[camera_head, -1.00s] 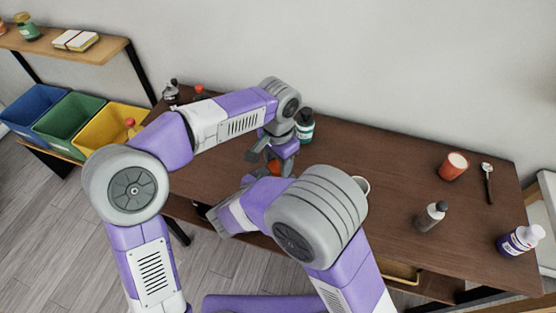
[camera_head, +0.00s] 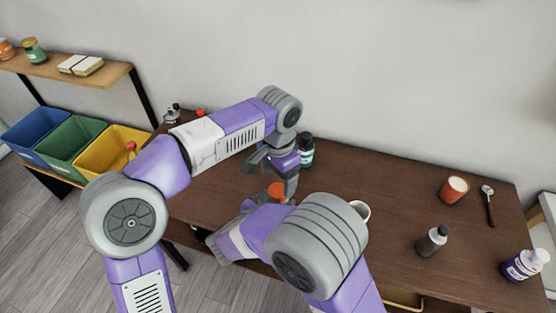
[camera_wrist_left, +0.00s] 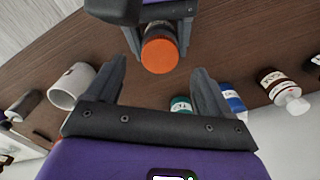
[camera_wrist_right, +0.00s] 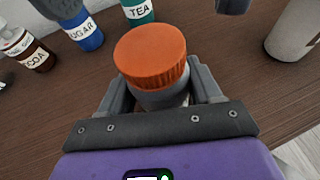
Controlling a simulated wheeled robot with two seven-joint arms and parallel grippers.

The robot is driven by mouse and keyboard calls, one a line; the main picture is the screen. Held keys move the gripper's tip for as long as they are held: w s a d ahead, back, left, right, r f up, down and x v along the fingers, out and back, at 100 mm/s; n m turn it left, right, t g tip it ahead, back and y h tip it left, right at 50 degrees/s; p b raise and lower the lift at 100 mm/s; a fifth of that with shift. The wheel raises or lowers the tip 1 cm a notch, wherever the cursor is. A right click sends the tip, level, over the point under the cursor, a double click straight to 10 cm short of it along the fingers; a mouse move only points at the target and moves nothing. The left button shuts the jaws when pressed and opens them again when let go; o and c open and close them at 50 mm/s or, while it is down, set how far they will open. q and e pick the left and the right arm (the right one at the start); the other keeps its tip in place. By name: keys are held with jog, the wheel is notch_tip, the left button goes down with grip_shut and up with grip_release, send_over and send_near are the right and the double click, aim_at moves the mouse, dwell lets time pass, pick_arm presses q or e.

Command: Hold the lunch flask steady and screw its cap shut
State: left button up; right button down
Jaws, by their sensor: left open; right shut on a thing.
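The lunch flask has an orange cap (camera_wrist_right: 151,55) sitting on its top, with a grey body (camera_wrist_right: 160,97) below it. My right gripper (camera_wrist_right: 160,92) is shut on the flask body, and the flask stands between its fingers. The orange cap also shows in the head view (camera_head: 277,190) and in the left wrist view (camera_wrist_left: 160,52). My left gripper (camera_wrist_left: 160,80) is open and empty, with its fingertips apart from the cap. In the head view it is above and behind the cap. Whether the cap is fully tight cannot be told.
Tea (camera_wrist_right: 138,12), sugar (camera_wrist_right: 84,30) and cocoa (camera_wrist_right: 30,48) containers stand beyond the flask. A white mug (camera_wrist_left: 74,86) stands near it.

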pick_arm(q)
notch_tip(320, 180, up, 8)
dwell(0.4)
pick_arm(e)
jog(key=shift+c, duration=0.7)
grip_release()
jog(key=shift+s, duration=0.1)
jog(key=p+v, duration=0.2)
jog(key=v, duration=0.4)
jog(key=shift+a+r, duration=0.1)
jog(key=shift+r, duration=0.1)
jog(key=shift+s+a+r, duration=0.15)
jog(key=shift+s+a, duration=0.15)
jog(key=shift+s, duration=0.2)
pick_arm(q)
notch_tip(320, 180, up, 2)
jog(key=shift+r, duration=0.1)
